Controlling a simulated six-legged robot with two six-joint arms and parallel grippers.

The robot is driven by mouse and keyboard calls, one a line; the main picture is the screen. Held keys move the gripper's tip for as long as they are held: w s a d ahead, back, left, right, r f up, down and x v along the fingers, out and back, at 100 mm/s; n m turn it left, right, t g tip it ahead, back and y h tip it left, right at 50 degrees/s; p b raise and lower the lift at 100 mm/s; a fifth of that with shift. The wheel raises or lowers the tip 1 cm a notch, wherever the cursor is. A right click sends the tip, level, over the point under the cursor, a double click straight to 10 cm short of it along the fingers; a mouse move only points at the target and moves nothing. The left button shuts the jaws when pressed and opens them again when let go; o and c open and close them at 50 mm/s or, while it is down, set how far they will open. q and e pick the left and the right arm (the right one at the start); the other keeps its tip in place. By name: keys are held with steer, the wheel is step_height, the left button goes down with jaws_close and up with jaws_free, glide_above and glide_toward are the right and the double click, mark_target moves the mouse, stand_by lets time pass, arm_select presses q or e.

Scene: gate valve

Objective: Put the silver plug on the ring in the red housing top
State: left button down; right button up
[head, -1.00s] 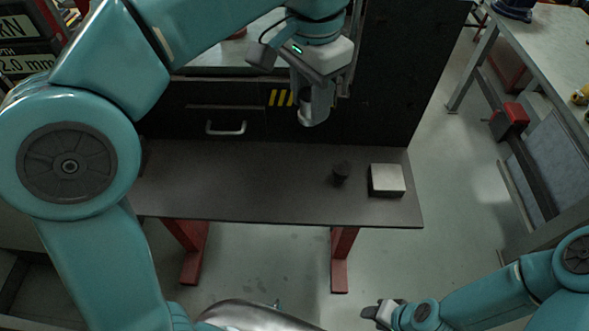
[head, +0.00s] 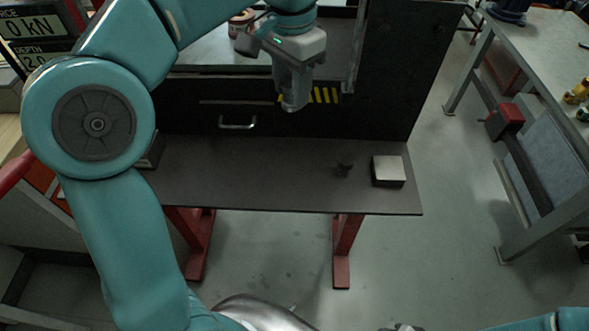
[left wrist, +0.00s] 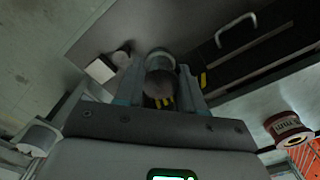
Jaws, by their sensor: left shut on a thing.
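My left gripper (head: 294,98) points down in front of the dark cabinet, above the rear of the grey shelf. It is shut on the silver plug (left wrist: 160,80), a rounded grey cylinder between the fingers in the left wrist view. In the head view the fingers mostly cover the plug. A red, pale-topped round part (left wrist: 288,129), which looks like the red housing, shows at the right of the left wrist view. In the head view a similar part (head: 240,20) is partly hidden behind my wrist. I cannot make out the ring. Only a sliver of my right gripper (head: 402,327) shows at the bottom edge.
The grey shelf (head: 250,175) holds a small dark knob-like piece (head: 343,168) and a silver-topped block (head: 388,169) at its right. A drawer handle (head: 238,126) and striped tape (head: 325,95) are on the cabinet. A workbench (head: 545,50) stands at the right.

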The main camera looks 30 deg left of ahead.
arm_select(q)
steer(key=f, duration=0.7)
steer(key=f+b, duration=0.1)
steer(key=f, duration=0.6)
steer(key=shift+a+f, duration=0.2)
steer(key=shift+f, duration=0.15)
steer(key=shift+w+f, duration=0.15)
steer(key=shift+f, duration=0.2)
step_height(320, 180, down, 4)
steer(key=shift+f, duration=0.3)
steer(key=shift+b, duration=0.35)
steer(key=shift+f, duration=0.2)
steer(key=c, duration=0.7)
jaws_free()
